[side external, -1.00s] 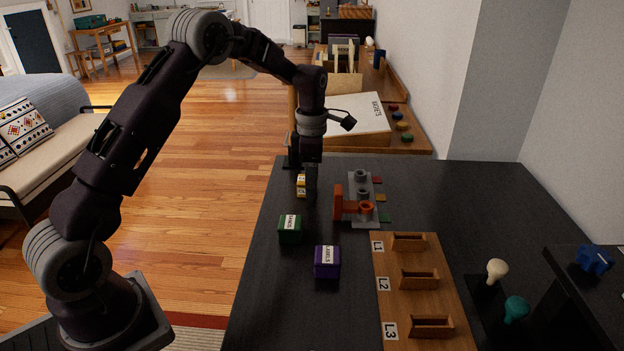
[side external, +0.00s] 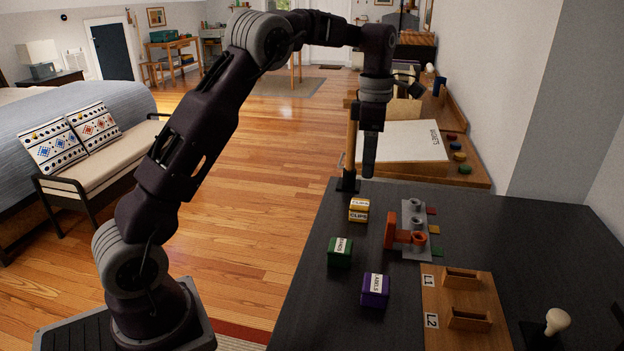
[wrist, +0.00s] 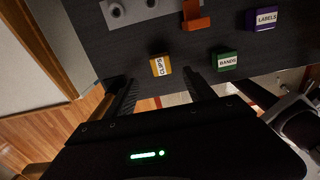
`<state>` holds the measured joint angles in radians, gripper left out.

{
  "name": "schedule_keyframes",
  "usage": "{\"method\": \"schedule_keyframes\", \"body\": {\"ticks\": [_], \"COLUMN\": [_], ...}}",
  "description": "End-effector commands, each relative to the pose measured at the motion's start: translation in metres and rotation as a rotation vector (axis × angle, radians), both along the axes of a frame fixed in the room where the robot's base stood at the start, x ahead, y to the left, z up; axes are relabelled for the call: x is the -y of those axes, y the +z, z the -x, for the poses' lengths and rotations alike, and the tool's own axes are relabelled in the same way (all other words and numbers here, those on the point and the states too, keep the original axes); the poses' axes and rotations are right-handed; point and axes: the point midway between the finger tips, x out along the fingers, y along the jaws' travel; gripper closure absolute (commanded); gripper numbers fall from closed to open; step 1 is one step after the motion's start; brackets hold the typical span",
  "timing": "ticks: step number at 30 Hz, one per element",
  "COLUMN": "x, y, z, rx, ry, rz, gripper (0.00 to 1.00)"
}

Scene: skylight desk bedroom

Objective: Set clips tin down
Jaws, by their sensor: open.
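The clips tin (side external: 358,210) is a small yellow box with a white CLIPS label. It stands on the dark desk near its far left edge, and it also shows in the wrist view (wrist: 160,66). My gripper (side external: 369,172) is above the desk, behind and higher than the tin, and apart from it. In the wrist view my two fingers (wrist: 163,88) are spread with nothing between them, and the tin lies beyond their tips.
A green bands tin (side external: 340,252) and a purple labels tin (side external: 375,290) stand nearer on the desk. A grey holder with an orange bracket (side external: 391,236) is right of the clips tin. A wooden slotted board (side external: 462,310) lies front right. A post (side external: 350,150) rises at the far edge.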

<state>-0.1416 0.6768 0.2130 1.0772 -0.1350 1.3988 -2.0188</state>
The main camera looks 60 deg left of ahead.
Motion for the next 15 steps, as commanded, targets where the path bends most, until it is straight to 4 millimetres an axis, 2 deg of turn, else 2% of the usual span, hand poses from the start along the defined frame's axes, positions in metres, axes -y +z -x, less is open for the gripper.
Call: {"method": "schedule_keyframes", "body": {"ticks": [2,5,7,10,13,15], "x": [0.006,0.025,0.045,0.073,0.097,0.107], "y": [0.013,0.051,0.078,0.101,0.1,0.087], "z": [0.008,0.042,0.081,0.149,0.221,0.264], "rx": [0.021,0.088,0.149,0.231,0.284,0.292], "ry": [-0.071,-0.337,-0.615,-1.06,-1.521,-1.801], "rz": [0.003,-0.003,-0.028,-0.109,-0.244,-0.349], "gripper": [0.37,0.37,0.37,0.37,0.37,0.37]}}
